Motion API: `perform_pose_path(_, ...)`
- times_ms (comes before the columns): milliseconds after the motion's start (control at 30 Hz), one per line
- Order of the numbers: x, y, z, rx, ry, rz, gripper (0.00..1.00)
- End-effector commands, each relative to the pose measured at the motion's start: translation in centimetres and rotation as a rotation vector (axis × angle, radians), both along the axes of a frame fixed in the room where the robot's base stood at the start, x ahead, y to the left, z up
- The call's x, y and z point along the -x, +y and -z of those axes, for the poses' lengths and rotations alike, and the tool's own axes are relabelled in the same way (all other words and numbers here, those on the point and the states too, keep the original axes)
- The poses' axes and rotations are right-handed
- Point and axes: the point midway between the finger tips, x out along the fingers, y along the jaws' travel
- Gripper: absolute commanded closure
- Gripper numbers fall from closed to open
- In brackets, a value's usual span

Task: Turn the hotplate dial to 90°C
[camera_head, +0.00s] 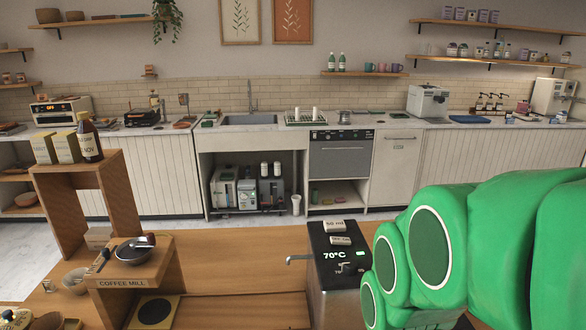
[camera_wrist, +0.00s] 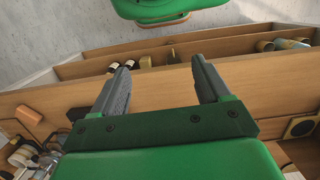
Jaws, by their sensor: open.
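A dark, steel-sided box unit (camera_head: 337,262) stands on the wooden counter in the head view, with a thin spout on its left side. My green arm covers the area right of the unit. In the wrist view my gripper (camera_wrist: 161,66) is open and empty, its two dark fingers apart over the wooden cart. The gripper's fingers do not show in the head view, and I cannot make out the dial in the wrist view.
Two small labelled blocks lie on top of the unit. A wooden stand marked COFFEE MILL (camera_head: 130,276) holds a dark bowl on the left. A black disc on a yellow square (camera_head: 155,311) lies in front of it. The counter (camera_head: 235,262) between stand and unit is clear.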

Motion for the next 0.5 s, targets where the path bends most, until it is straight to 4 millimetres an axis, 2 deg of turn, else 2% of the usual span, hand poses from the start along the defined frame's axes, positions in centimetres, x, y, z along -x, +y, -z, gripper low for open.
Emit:
perform_pose_path(33, -0.6, -0.2, 0.0, -0.003, 0.001, -0.019, 0.32)
perform_pose_path(100, -1.7, -0.8, -0.1, -0.009, -0.003, -0.064, 0.41)
perform_pose_path(267, -5.3, -2.8, -0.3, -0.029, -0.019, -0.208, 0.41)
perform_pose_path(500, -10.7, -7.0, -0.1, -0.058, -0.053, -0.418, 0.41)
